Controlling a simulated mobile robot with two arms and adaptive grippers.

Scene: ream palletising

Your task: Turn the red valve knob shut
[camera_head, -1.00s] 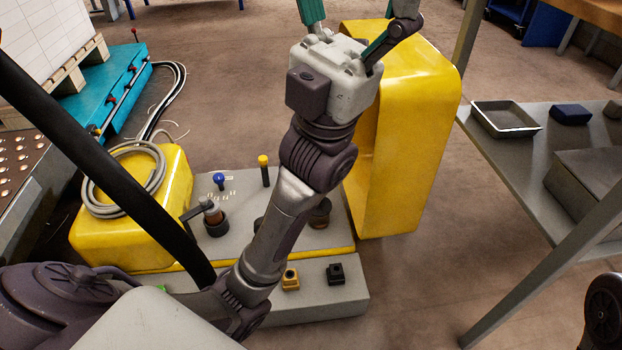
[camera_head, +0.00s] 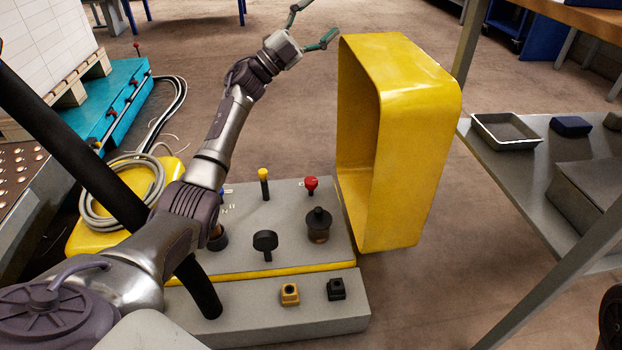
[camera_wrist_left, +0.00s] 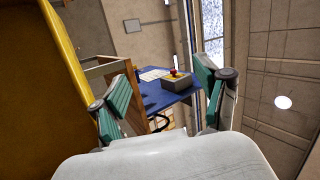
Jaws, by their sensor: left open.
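The red valve knob (camera_head: 311,184) stands upright on a short stem at the back right of the grey control panel (camera_head: 285,215), beside the yellow guard. My left gripper (camera_head: 316,22) is open and empty, well beyond the panel and high in the head view. It is apart from the knob. Its two green-padded fingers stand wide apart in the left wrist view (camera_wrist_left: 160,85), with nothing between them. The knob is not seen in the wrist view. My right gripper is not in view.
A tall yellow guard (camera_head: 420,150) stands right of the knob. A yellow-topped lever (camera_head: 264,183), a black knob (camera_head: 318,222) and a black paddle knob (camera_head: 265,242) share the panel. A grey table (camera_head: 540,165) is at right. A blue table (camera_wrist_left: 165,98) shows in the wrist view.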

